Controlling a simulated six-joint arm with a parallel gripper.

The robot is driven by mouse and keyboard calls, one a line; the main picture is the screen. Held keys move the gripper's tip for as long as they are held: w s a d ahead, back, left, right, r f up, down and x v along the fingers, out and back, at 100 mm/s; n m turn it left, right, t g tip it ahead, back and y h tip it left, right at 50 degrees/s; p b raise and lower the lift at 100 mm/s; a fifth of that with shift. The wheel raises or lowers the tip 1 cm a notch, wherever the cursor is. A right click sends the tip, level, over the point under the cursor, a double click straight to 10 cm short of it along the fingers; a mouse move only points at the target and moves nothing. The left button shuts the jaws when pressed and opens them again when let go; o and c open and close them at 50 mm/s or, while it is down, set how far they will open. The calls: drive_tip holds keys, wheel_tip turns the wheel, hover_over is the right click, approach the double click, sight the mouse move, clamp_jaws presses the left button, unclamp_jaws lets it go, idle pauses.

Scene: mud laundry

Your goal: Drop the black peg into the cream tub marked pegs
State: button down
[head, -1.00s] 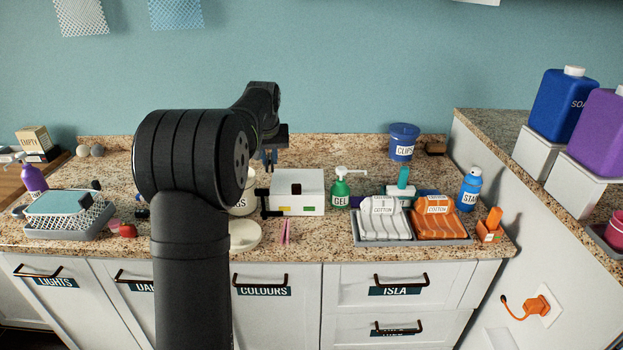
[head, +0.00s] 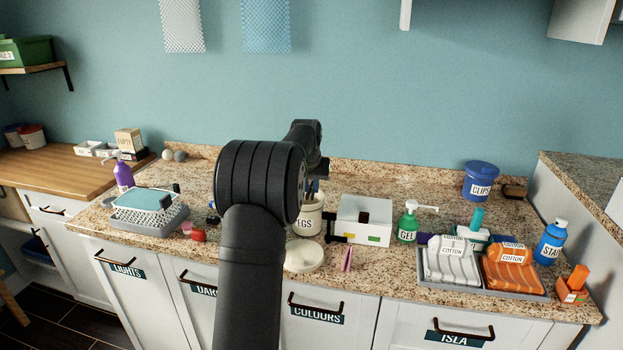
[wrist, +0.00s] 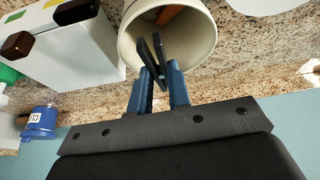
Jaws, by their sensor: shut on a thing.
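The cream tub (head: 309,226) stands on the granite counter, its label partly hidden by my arm so only "EGS" reads. The wrist view looks down at its open mouth (wrist: 203,48), with a brown-orange piece (wrist: 168,14) inside. My gripper (wrist: 163,82) has blue fingers shut on the black peg (wrist: 157,52). The peg lies across the near part of the tub's mouth in that view; whether it touches the wall I cannot tell. In the head view my gripper (head: 313,186) is at the tub's top, mostly hidden by my arm.
A white box (head: 364,219) with a dark clip stands right of the tub. A pale round dish (head: 304,257) lies in front of it, with pink strips (head: 347,258) beside. A green gel bottle (head: 407,226) stands further right. A red item (head: 199,236) lies to the left.

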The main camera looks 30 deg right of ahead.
drive_tip(key=shift+f, duration=0.2)
drive_tip(key=c, duration=1.3)
unclamp_jaws()
drive_tip(key=v, duration=1.7)
drive_tip(key=shift+s+a+r, duration=0.1)
drive_tip(key=shift+a+r, duration=0.05)
